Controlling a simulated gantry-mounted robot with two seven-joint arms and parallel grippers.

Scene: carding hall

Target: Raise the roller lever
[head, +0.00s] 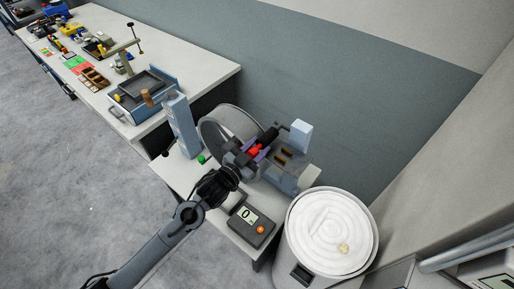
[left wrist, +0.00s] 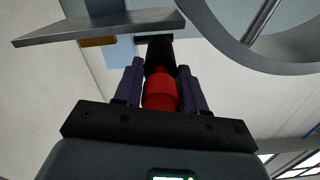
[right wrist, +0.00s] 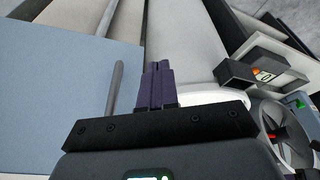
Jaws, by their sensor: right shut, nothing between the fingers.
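The roller lever (head: 268,135) is a black arm with a red grip, on the machine beside the large grey wheel. Its red grip (left wrist: 160,92) sits between the purple fingers of my left gripper (head: 254,151) in the left wrist view. The fingers touch the red grip on both sides, so the gripper is shut on it. The black part runs on past the fingertips. My right gripper (right wrist: 156,85) shows only in the right wrist view, its fingers together and empty, away from the lever.
The large wheel (head: 207,127) and a blue-grey upright box (head: 181,125) stand close to my left gripper. A dark display box (head: 251,224) is in front. A can of white coiled sliver (head: 328,232) stands at the right. A long bench (head: 205,62) is behind left.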

